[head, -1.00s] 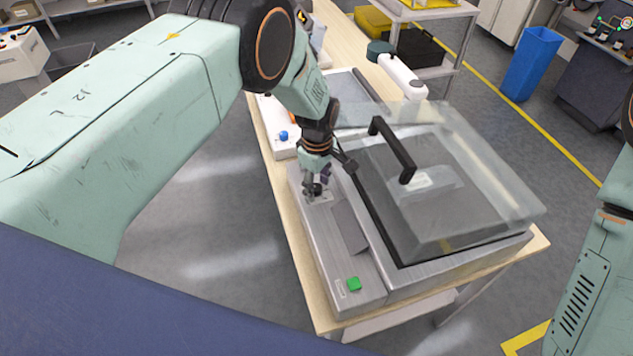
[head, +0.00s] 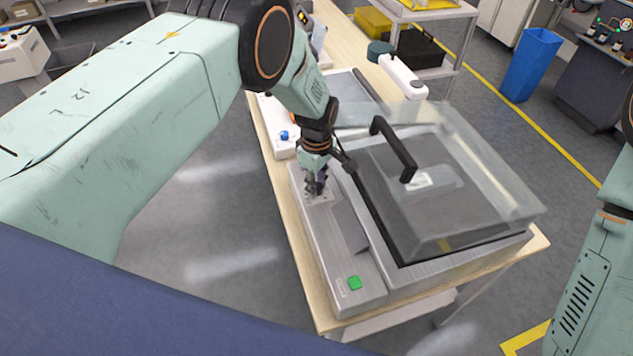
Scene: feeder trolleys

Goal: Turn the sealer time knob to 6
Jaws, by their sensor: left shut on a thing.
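The sealer (head: 335,245) is a grey metal machine on a wooden bench, with a clear lid (head: 470,185) that has a black handle. Its front strip has a green button (head: 355,283) at the near end and a light dial plate (head: 322,196) at the far end. My left gripper (head: 316,192) points down at that plate and is shut on the time knob, which its fingers mostly hide. The knob's pointer and numbers cannot be read. My right arm (head: 590,270) shows at the right edge; its gripper is out of view.
The wooden bench (head: 305,270) has a narrow clear edge left of the sealer. A white device with a blue knob (head: 284,135) stands behind it. A blue bin (head: 530,62) stands on the floor at the back right.

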